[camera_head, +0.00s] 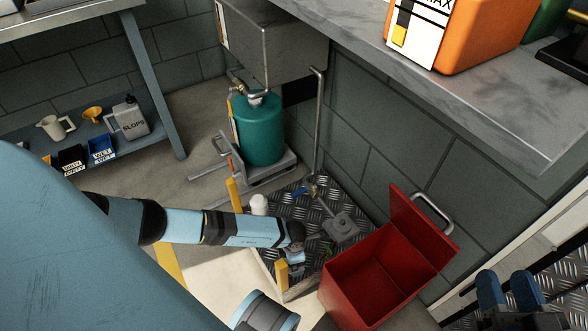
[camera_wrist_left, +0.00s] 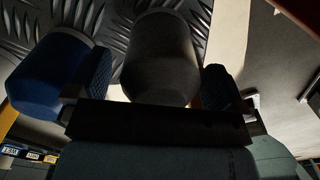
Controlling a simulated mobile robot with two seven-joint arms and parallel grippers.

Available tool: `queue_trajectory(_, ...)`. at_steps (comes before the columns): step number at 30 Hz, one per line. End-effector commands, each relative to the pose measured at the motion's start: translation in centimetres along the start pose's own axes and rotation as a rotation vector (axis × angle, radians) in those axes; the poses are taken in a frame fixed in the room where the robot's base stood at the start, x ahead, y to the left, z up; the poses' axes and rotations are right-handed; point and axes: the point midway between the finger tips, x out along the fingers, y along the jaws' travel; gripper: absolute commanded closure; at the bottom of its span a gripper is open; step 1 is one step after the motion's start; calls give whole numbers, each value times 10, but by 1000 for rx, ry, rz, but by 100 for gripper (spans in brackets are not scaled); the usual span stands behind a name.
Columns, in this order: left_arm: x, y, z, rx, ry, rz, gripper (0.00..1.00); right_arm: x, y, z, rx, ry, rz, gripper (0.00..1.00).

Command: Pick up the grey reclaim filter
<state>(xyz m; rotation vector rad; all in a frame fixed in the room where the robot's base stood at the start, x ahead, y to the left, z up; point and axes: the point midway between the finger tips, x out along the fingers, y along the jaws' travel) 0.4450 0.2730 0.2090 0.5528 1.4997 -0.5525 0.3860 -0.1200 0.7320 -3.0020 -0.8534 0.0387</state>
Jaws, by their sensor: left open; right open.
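The grey reclaim filter (camera_wrist_left: 160,55) appears as a dark grey rounded cylinder in the left wrist view. My left gripper (camera_wrist_left: 157,82) is open, with one blue pad on each side of the filter; I cannot tell if either pad touches it. In the head view my left arm reaches over the chequer-plate tray (camera_head: 290,208), and its hand and wrist seem to hide the filter. My right gripper (camera_head: 508,292) is open and empty at the lower right of the head view.
A blue cylinder (camera_wrist_left: 42,75) stands close beside my left finger. A red open box (camera_head: 372,280) stands right of the tray. A white cylinder (camera_head: 259,204), a valve pipe (camera_head: 338,226) and a teal tank (camera_head: 258,130) are nearby. Yellow posts (camera_head: 282,272) stand at the tray's edge.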

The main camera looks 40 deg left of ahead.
Motion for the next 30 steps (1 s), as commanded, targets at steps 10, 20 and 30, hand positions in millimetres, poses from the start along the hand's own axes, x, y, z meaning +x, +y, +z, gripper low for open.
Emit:
queue_trajectory(10,9,0,0,1,0,0,13,2,3,-3,-40,25,1,56)
queue_trajectory(20,9,0,1,0,-1,0,67,1,3,-1,-37,21,1,56)
queue_trajectory(30,-5,1,1,0,-1,0,67,1,1,-7,-18,9,-2,56)
